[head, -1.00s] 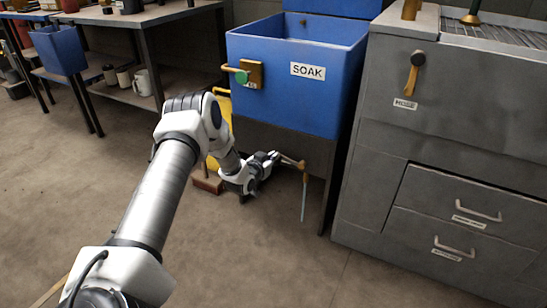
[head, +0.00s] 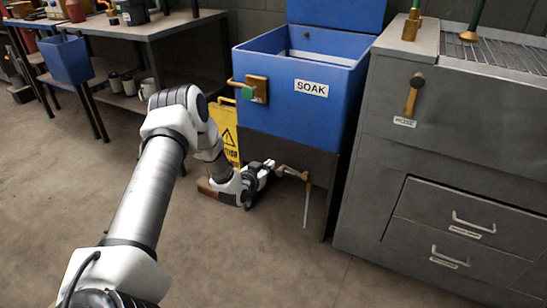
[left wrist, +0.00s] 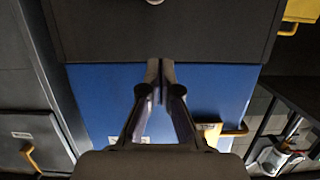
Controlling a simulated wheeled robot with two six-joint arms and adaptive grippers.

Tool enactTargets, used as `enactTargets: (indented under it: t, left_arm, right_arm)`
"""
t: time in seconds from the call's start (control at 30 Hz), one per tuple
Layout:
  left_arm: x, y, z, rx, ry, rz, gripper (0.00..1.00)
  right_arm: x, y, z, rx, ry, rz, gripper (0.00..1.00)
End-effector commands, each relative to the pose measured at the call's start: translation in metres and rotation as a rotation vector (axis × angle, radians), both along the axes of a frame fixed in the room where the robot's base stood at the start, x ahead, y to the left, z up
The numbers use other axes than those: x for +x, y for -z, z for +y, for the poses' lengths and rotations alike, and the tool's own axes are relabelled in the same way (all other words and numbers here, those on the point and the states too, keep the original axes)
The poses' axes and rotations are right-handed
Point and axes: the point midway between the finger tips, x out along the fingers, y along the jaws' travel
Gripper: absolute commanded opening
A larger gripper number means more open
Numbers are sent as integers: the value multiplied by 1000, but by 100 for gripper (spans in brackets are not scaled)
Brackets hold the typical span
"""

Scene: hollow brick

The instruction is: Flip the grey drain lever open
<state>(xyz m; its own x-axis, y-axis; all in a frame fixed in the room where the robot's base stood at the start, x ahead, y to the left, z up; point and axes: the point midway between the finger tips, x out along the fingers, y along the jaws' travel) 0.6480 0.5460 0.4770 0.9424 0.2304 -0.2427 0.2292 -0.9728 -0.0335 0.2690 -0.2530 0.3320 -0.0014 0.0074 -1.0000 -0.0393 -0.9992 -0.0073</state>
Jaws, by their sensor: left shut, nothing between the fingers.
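The blue soak tank (head: 320,110) stands at the centre of the head view. Beneath it, an orange-brown pipe end (head: 292,173) sticks out near the floor. A thin grey-blue strip (head: 306,208) hangs straight down from it. I cannot tell whether that strip is the drain lever or running liquid. My left gripper (head: 270,164) is low under the tank, just left of the pipe end; contact is unclear. In the left wrist view, my left gripper (left wrist: 158,68) is shut and empty. A small pale part (left wrist: 155,2) is cut off at that view's top edge. My right gripper is out of view.
A brass fitting with a green knob (head: 248,92) is on the tank's front. A yellow caution sign (head: 229,135) and brown block (head: 207,187) stand behind my left arm. A grey cabinet (head: 385,140) with drawers is close on the right. The floor in front is clear.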

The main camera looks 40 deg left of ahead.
Motion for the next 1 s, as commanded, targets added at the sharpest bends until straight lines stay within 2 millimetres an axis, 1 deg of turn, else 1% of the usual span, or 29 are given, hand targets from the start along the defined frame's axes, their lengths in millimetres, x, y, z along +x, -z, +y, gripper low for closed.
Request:
enactTargets:
  t: [0.03, 0.1, 0.23, 0.33, 0.87, 0.93, 0.97, 1.0]
  left_arm:
    - [-11, -7, -2, -4, -3, 2, 0]
    - [-23, -9, -4, -3, -2, 1, 0]
    - [-35, -10, -7, -1, -1, 0, 0]
    - [-38, -10, -8, 0, -1, -2, 0]
    - [-38, -8, -8, 1, 0, 1, 0]
    - [-34, -4, -19, 9, 25, 13, 0]
    - [-31, -3, -29, 15, 46, 20, 0]
    - [-27, 2, -47, 22, 83, 36, 0]
  right_arm:
    - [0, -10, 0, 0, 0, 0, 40]
    - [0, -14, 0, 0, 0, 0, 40]
    - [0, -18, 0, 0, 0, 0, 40]
    - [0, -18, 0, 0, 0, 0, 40]
    - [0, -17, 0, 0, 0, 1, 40]
    - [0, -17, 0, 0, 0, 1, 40]
    - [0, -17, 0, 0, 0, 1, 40]
    - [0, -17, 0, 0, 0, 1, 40]
